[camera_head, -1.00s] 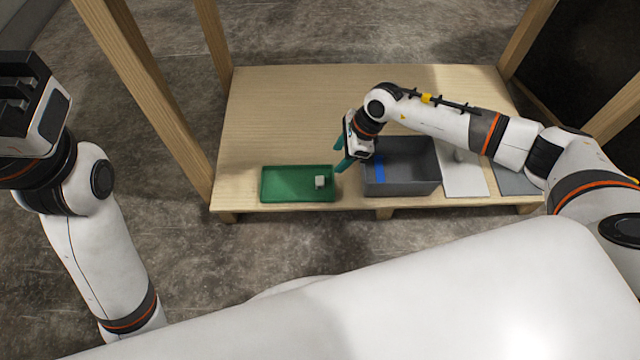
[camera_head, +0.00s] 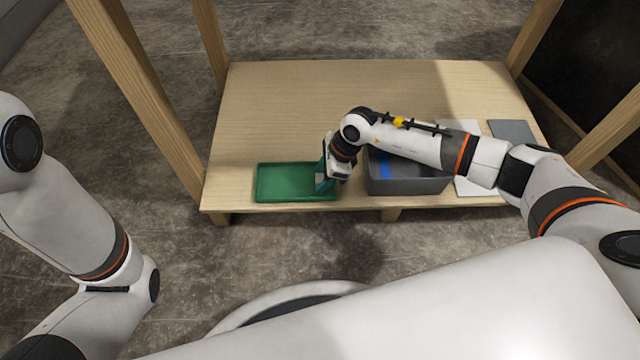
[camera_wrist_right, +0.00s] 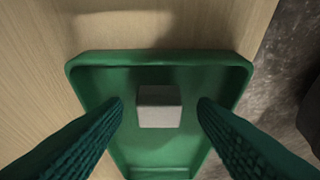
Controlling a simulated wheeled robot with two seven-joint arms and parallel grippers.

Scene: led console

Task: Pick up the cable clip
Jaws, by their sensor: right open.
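The cable clip (camera_wrist_right: 159,107) is a small light grey block lying in the green tray (camera_wrist_right: 158,57). In the right wrist view it sits between the two teal fingers of my right gripper, with a gap on each side. My right gripper (camera_head: 323,178) is open, with its fingers pointing down at the right end of the tray (camera_head: 262,195). In the head view the gripper mostly hides the clip. My left gripper is out of view; only its arm shows at the left.
A dark grey bin (camera_head: 410,184) with a blue strip (camera_head: 384,165) stands right of the tray. A white plate (camera_head: 470,187) and a grey plate (camera_head: 512,131) lie further right. The wooden table (camera_head: 275,105) is clear behind the tray, and wooden posts rise at its sides.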

